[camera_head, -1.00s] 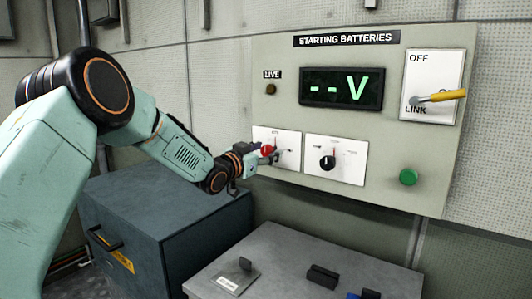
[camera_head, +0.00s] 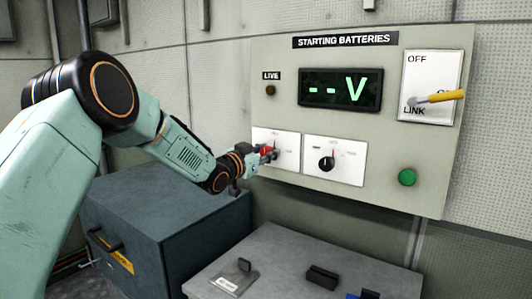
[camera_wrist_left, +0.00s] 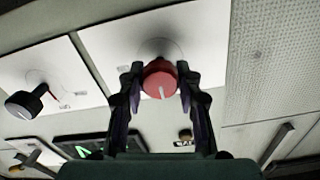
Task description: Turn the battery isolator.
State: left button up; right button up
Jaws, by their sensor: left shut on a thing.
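The battery isolator is a red round knob (camera_head: 266,152) on the left white plate (camera_head: 287,143) of the starting batteries panel. My left gripper (camera_head: 262,156) is at the knob, its fingers partly covering it. In the left wrist view the red knob (camera_wrist_left: 160,79) sits between the two fingers of my left gripper (camera_wrist_left: 160,85), which is shut on it. A white line on the knob's face shows there. My right gripper is not in view.
The panel (camera_head: 380,200) carries a black selector knob (camera_head: 326,161), a display (camera_head: 340,88) reading "--V", a dark LIVE lamp (camera_head: 270,90), a yellow-handled lever (camera_head: 437,97) and a green button (camera_head: 407,177). A dark blue box (camera_head: 170,222) and grey box (camera_head: 290,262) stand below.

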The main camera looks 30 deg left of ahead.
pick_arm(q)
jog(key=shift+m, duration=0.3)
jog(key=m, duration=0.4)
jog(key=shift+f+m, duration=0.1)
jog(key=shift+m, duration=0.2)
jog(key=m+b, duration=0.1)
jog(key=m, duration=0.3)
jog(key=shift+m, duration=0.3)
jog(key=m+b, duration=0.2)
jog(key=m, duration=0.3)
jog(key=shift+b, duration=0.35)
jog(key=shift+m+b, duration=0.75)
jog(key=shift+m, duration=0.65)
jog(key=shift+r+m, duration=0.25)
jog(key=shift+m, duration=0.05)
